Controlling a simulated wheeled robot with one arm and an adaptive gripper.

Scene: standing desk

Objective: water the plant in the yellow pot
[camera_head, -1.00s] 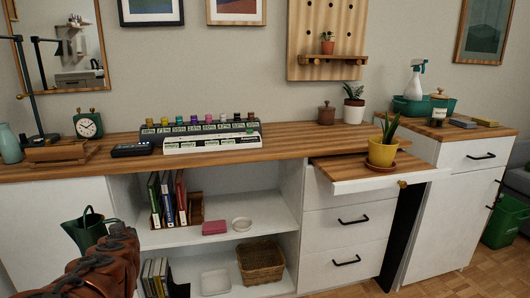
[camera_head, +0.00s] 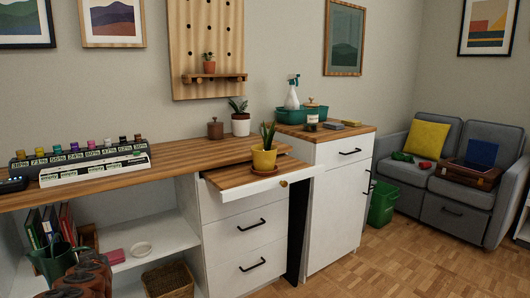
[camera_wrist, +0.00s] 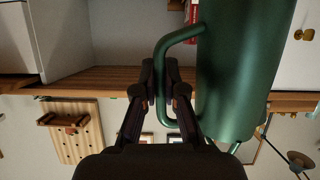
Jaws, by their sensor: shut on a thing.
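The yellow pot (camera_head: 264,160) with a spiky green plant (camera_head: 268,135) stands upright on a terracotta saucer (camera_head: 265,172). It is on the pulled-out wooden shelf (camera_head: 235,180) at the desk's right end. My gripper (camera_wrist: 165,90) is shut on the handle of a green watering can (camera_wrist: 242,70). The can also shows at the lower left of the head view (camera_head: 52,262), partly hidden behind my arm. It is in front of the cabinet, below the desktop and well left of the pot. The can's inside and spout tip are not clear.
A small potted plant (camera_head: 240,117) and a brown lidded jar (camera_head: 215,129) stand behind the shelf. A rack of small bottles (camera_head: 85,155) is on the left desktop. A taller cabinet (camera_head: 338,200) stands right. The floor in front is clear.

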